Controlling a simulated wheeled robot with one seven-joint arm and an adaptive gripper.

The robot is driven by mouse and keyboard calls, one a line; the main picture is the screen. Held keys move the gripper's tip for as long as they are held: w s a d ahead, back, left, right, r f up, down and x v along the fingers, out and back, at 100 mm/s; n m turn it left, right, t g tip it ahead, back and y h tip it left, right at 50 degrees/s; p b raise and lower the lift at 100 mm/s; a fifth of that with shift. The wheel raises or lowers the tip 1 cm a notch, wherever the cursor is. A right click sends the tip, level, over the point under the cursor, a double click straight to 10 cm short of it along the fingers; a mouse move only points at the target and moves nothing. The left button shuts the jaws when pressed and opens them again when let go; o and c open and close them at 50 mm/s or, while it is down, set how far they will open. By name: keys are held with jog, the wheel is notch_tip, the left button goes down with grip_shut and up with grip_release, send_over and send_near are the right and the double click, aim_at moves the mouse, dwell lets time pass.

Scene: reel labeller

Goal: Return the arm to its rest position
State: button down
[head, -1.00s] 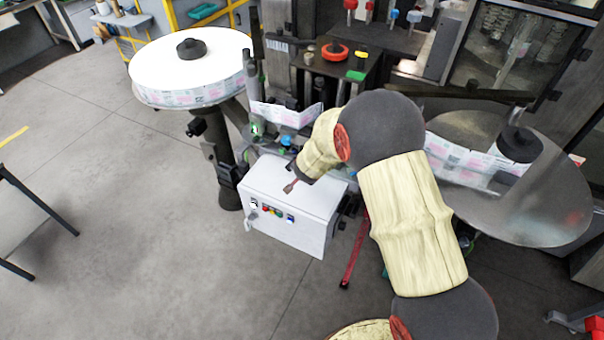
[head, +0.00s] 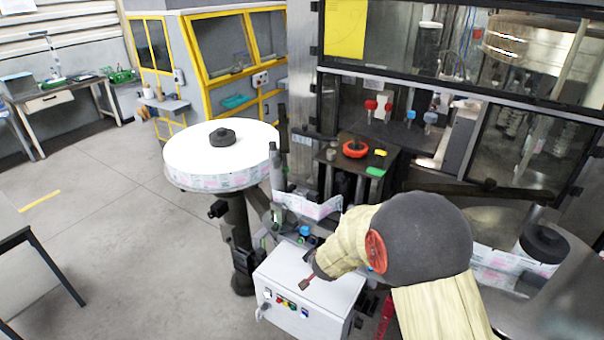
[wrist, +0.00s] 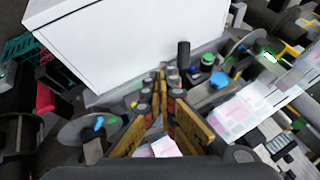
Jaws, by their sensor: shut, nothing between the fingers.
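My arm, in a pale cream cover with dark grey joints, reaches in from the lower right of the head view. My gripper (head: 306,283) appears over the top of the white control box (head: 330,292), with nothing held. The height of the gap to the box is hard to judge. In the wrist view my gripper (wrist: 162,72) shows its two yellow-and-dark fingers meeting at the tips, shut and empty. The white control box (wrist: 140,35) fills the upper part of that view, beyond the fingertips. My wrist and upper arm hide part of the machine behind.
A large label reel (head: 215,155) stands left of the box, and another reel disc (head: 565,300) lies at the right. The label web (head: 308,206) runs close behind my gripper. The glazed machine cabinet (head: 450,60) stands behind. Open floor (head: 130,240) lies at the left.

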jog(key=s+a+f+n+g+y, duration=0.2)
jog(key=s+a+f, duration=0.15)
jog(key=s, duration=0.25)
jog(key=s+a+r+n+g+y+b, duration=0.2)
jog(key=s+r+n+g, duration=0.3)
jog(key=s, duration=0.6)
jog(key=s+d+r+n+t+h+b, duration=0.1)
jog(key=s+d+r+b, duration=0.4)
jog(key=s, duration=0.5)
jog(key=s+d+r+n+t+h+b, duration=0.1)
jog(key=s+d+r+t+b, duration=0.3)
jog(key=s+d+b, duration=0.4)
jog(key=shift+s+r+n+h+b, duration=0.4)
jog(key=shift+s+r+h+b, duration=0.3)
jog(key=shift+s+b, duration=0.15)
jog(key=shift+d, duration=0.1)
